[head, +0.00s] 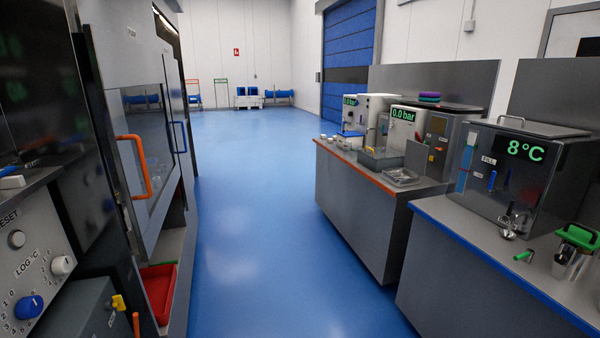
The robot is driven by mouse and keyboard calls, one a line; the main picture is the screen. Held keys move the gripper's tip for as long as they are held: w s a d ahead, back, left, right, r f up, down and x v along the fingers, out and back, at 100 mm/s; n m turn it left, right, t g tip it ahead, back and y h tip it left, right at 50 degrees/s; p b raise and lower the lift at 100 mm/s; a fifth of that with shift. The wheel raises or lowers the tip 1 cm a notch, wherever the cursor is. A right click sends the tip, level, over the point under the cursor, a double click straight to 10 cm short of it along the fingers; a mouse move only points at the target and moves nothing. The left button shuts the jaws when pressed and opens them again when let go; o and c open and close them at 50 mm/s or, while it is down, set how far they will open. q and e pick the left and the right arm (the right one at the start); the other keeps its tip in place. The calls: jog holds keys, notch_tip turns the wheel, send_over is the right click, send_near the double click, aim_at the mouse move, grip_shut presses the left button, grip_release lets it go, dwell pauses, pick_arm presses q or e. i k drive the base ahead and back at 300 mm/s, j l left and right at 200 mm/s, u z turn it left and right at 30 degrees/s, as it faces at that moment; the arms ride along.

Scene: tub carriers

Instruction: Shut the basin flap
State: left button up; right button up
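A grey metal basin (380,160) stands on the orange-edged counter at the middle right, small in the head view. A flat grey panel (416,158) stands tilted up at its right side. It may be the basin's flap, but I cannot tell for sure. A thin tap (377,137) rises at the basin. The inside of the basin is mostly hidden. Neither of my grippers is in view.
The orange-edged counter (350,205) and a blue-edged counter (480,275) line the right. Dark cabinets with an orange handle (133,166) line the left. A red bin (158,290) sits low there. The blue floor (245,210) between them is clear.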

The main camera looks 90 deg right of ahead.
aim_at(416, 152)
jog(key=z, duration=3.55)
jog(key=i+j+u, duration=0.4)
jog(key=i, duration=0.25)
jog(key=i+u, duration=0.35)
jog(key=i, duration=0.3)
jog(key=i+u, duration=0.4)
jog(key=i, duration=0.25)
jog(key=i+z, duration=0.3)
jog(key=i, duration=0.2)
jog(key=i+j+z, duration=0.15)
jog(key=i+z, duration=0.15)
jog(key=i, duration=0.2)
jog(key=i+j+z, duration=0.35)
jog(key=i+l, duration=0.1)
jog(key=i, duration=0.05)
